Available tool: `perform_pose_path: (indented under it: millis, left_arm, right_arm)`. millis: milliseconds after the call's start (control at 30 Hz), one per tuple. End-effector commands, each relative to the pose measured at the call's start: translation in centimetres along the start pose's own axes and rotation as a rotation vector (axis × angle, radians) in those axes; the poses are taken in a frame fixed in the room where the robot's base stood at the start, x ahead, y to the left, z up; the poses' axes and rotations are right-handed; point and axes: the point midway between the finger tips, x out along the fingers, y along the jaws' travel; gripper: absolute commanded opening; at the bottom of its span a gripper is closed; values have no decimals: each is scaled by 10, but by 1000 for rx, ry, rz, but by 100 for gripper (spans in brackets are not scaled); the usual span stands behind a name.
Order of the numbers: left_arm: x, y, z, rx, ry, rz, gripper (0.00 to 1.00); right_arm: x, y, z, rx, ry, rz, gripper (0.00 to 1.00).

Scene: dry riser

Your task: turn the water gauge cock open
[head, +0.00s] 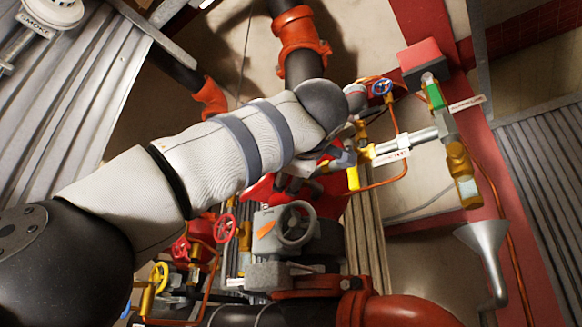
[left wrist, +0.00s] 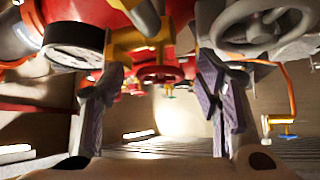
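My left gripper (left wrist: 162,80) is open in the left wrist view, one finger at each side and nothing held between them. A small red handwheel (left wrist: 160,74) on a yellow valve body (left wrist: 137,42) shows in the gap between the fingers; I cannot tell whether it is touched. A black-rimmed gauge (left wrist: 75,45) sits just left of it. In the head view my left gripper (head: 328,163) is partly hidden by its own arm, near a yellow lever-like part (head: 353,178) on the pipework. I cannot tell for certain which part is the water gauge cock. My right gripper is not in view.
A red pipe (head: 410,310) runs along the bottom.

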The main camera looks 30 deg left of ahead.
Motion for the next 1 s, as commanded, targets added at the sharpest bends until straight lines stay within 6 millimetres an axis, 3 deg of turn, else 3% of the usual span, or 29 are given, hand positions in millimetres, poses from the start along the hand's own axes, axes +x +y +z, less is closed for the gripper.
perform_pose_path:
  millis: [267,600,700,1000]
  left_arm:
    - [-11,1,0,1,-2,1,58]
    - [-96,0,1,0,-3,2,58]
    - [-111,0,1,1,-2,2,58]
    - [-120,0,0,0,1,-1,58]
  right_arm:
    - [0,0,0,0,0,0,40]
    - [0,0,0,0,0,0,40]
    - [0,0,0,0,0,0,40]
    - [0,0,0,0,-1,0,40]
